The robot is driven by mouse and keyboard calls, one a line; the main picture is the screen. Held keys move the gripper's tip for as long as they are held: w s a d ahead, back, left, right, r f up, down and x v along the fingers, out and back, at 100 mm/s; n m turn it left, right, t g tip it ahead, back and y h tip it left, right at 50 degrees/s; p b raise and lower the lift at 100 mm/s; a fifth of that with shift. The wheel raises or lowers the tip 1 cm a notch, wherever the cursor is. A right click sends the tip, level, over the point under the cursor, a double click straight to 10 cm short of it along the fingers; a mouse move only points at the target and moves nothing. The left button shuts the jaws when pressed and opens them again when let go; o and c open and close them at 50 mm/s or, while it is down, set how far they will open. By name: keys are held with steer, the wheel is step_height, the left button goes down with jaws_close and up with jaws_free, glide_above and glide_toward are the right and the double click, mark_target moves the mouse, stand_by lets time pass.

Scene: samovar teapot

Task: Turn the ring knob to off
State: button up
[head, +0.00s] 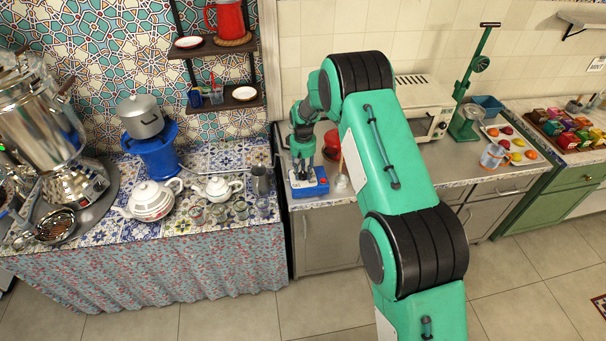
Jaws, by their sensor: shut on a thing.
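My gripper (302,174) points down onto the top of this box. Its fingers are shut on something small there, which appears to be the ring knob. The fingers hide the knob, so its shape and the way it points cannot be made out.
A red round pot (332,140) stands behind the box. A small whitish item (341,183) is close to its right. A cream toaster oven (425,105) is further right. On the left, a tiled table holds a white teapot (151,200), glasses and a blue stand (155,155).

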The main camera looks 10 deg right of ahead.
mark_target(303, 174)
steer(key=shift+o, duration=0.2)
steer(key=shift+n, duration=0.5)
steer(key=o, duration=1.1)
steer(key=shift+o, duration=0.2)
steer(key=shift+r, duration=0.1)
step_height(303, 174, up, 12)
